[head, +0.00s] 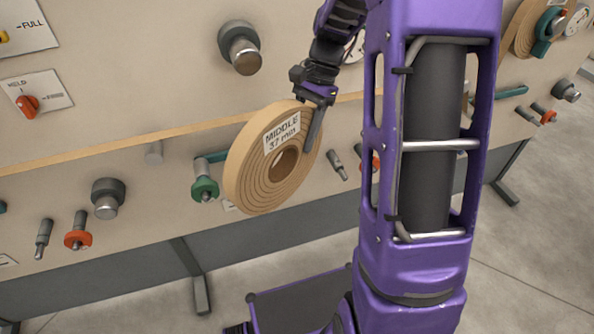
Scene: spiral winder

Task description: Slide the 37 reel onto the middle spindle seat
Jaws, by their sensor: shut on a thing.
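The 37 reel (240,177) is a flat tan coil with a label reading "MIDDLE 37 mm" and a round hole in its centre. My gripper (313,130) is shut on the reel's upper right rim, with a dark finger lying across its face. The reel stands on edge, tilted, in front of the panel's lower part. I cannot tell how far it is from the panel, or whether anything sits in its hole. A grey stepped spindle (240,47) projects bare from the panel above. No marking shows which spindle is the middle seat; the reel hides part of the panel.
Another grey stepped spindle (108,198) and an orange-collared pin (79,232) project at lower left. A second tan reel (522,32) with a teal clamp is at upper right. My purple arm covers the centre right.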

